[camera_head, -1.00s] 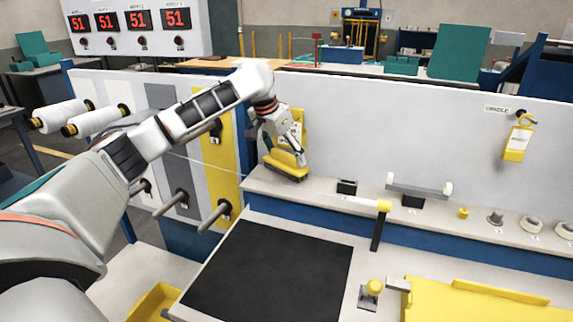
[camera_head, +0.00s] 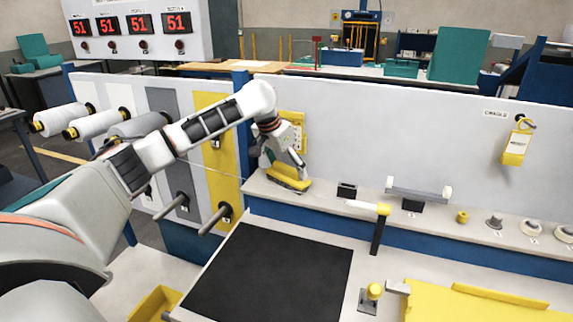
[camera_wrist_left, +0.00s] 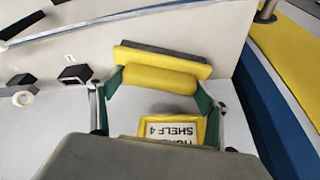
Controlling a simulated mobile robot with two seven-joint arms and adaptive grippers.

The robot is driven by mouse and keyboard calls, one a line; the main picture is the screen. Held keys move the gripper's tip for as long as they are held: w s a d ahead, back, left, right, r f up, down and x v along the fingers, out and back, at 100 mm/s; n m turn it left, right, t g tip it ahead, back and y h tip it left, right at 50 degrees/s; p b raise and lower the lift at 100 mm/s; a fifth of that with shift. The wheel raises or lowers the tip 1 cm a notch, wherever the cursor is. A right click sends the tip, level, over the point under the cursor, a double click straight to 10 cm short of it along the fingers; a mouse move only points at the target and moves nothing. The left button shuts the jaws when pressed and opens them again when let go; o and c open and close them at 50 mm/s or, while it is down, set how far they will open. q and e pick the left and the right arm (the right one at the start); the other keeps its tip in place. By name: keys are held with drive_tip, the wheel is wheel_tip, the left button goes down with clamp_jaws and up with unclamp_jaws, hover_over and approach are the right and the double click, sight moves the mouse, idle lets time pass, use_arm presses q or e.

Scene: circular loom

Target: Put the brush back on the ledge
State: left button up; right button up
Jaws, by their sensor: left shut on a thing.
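The yellow brush (camera_head: 287,180) with a dark bristle strip is low at the left end of the white ledge (camera_head: 330,197). My left gripper (camera_head: 296,168) is above it, shut on its yellow handle. In the left wrist view the brush (camera_wrist_left: 160,72) sits between the two green-lined fingers (camera_wrist_left: 158,85), bristle side away from the palm. The brush looks at ledge height, but I cannot tell whether its bristles touch the surface. My right gripper is not in view.
A yellow-framed shelf label (camera_wrist_left: 172,130) shows below the brush in the left wrist view. A black mat (camera_head: 270,275) lies in front.

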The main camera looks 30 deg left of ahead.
use_arm(q)
drive_tip(key=shift+p, duration=0.7)
drive_tip(key=o, duration=1.2)
drive_tip(key=shift+f, duration=0.1)
drive_tip(key=shift+c, duration=0.2)
drive_tip(key=shift+b, duration=0.3)
